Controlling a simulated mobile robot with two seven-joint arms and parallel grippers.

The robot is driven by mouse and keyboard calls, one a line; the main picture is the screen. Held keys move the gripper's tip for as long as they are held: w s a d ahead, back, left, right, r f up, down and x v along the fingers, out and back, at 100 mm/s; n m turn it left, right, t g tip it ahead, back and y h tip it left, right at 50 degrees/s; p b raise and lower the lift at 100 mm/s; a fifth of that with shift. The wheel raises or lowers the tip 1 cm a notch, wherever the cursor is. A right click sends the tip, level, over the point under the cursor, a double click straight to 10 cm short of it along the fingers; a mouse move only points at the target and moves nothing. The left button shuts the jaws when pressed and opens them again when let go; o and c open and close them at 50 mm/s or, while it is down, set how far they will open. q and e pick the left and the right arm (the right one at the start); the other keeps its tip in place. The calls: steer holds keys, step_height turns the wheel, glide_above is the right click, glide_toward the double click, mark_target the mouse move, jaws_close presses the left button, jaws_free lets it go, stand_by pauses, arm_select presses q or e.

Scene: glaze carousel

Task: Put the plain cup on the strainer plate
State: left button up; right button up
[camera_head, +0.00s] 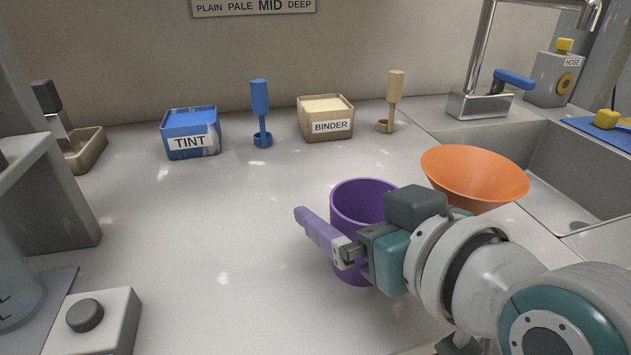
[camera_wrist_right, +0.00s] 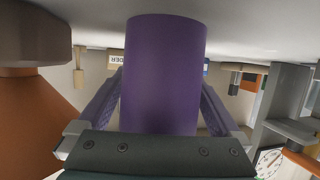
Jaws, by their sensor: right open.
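A plain purple cup (camera_head: 358,201) stands upright on the counter in the head view. It also fills the middle of the wrist view (camera_wrist_right: 163,75). My right gripper (camera_head: 338,212) is open, with one finger along each side of the cup. One finger is hidden behind the cup in the head view; both show in the wrist view. I cannot tell whether they touch it. My left gripper is not in view. I cannot make out a strainer plate.
An orange bowl (camera_head: 475,178) stands right of the cup, near the sink (camera_head: 575,165). A tint box (camera_head: 191,133), a blue tool (camera_head: 260,105), a binder box (camera_head: 326,118) and a tan tool (camera_head: 395,95) line the back. The counter's left middle is clear.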

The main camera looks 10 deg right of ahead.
steer(key=shift+c, duration=0.4)
steer(key=shift+r, duration=0.1)
steer(key=c, duration=1.3)
